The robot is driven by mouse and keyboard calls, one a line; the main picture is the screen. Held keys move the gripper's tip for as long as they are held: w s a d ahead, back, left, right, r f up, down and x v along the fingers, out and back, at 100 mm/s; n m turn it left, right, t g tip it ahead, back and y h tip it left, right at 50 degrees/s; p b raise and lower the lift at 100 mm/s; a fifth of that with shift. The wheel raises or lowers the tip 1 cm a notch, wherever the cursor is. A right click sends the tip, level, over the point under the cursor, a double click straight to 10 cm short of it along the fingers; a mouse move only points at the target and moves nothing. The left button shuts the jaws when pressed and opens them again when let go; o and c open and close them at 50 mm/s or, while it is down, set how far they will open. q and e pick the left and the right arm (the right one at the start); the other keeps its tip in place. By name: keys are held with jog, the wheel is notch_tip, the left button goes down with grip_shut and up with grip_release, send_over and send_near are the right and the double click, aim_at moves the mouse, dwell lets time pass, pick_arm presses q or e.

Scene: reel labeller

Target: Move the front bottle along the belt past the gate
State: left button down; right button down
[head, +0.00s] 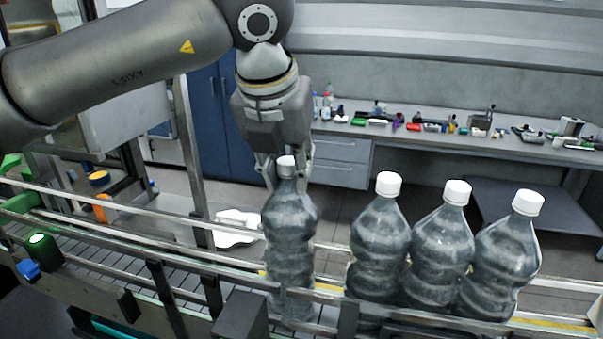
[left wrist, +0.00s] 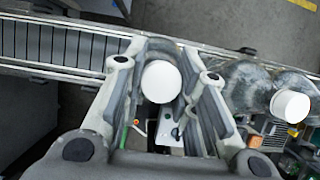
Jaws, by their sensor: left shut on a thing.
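The front bottle (head: 290,240) is clear grey plastic with a white cap and stands upright on the belt (head: 125,265), apart from the other bottles. My left gripper (head: 287,165) comes down from above and is shut on this bottle at its neck, just around the cap. In the left wrist view the white cap (left wrist: 161,82) sits between the two fingers of the gripper (left wrist: 165,75). Three more bottles with white caps (head: 378,245) stand close together to the right on the belt. I cannot make out the gate with certainty. My right gripper is not in view.
Metal guide rails (head: 150,250) run along both sides of the belt. A green cylinder (head: 43,252) and a blue knob (head: 28,269) are at the left by the rail. The belt left of the held bottle looks clear. A workbench (head: 440,135) with small items stands behind.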

pick_arm(q)
jog(key=w+a+b, duration=0.2)
jog(key=w+a, duration=0.1)
jog(key=a, duration=1.1)
jog(key=shift+a+r, duration=0.2)
jog(key=shift+a, duration=0.1)
dwell(0.6)
jog(key=shift+w+f+b, duration=0.1)
jog(key=shift+f+b, duration=0.1)
jog(key=shift+b, duration=0.2)
jog(key=shift+f, duration=0.25)
